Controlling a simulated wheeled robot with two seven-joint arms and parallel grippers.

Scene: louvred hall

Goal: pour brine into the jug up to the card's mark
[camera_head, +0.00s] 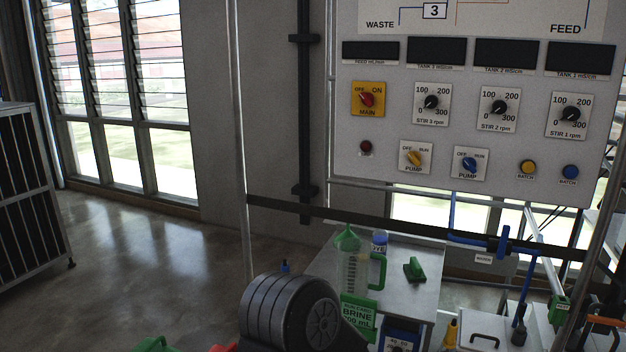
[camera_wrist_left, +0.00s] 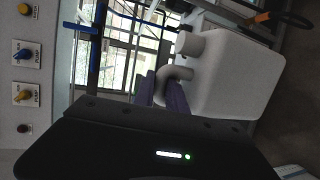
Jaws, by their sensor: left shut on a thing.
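The clear measuring jug (camera_head: 354,272) has a green handle and green top and stands on the grey bench (camera_head: 325,262). A green card (camera_head: 358,313) reading "BRINE" and what looks like "500 mL" is in front of it; its small print is unreadable. Any liquid level in the jug is unclear. In the left wrist view, my left gripper (camera_wrist_left: 172,96) has purple fingers shut on the loop handle of a white container (camera_wrist_left: 232,75) with a round cap. That view is turned sideways; the container appears roughly upright. Its contents are hidden. My right gripper shows in neither view.
A blue-capped bottle (camera_head: 379,242) and a green-handled item (camera_head: 414,270) stand near the jug. A control panel (camera_head: 480,130) rises behind the bench. A dark rail (camera_head: 400,226) crosses behind the jug. My dark arm link hides the bench's front left.

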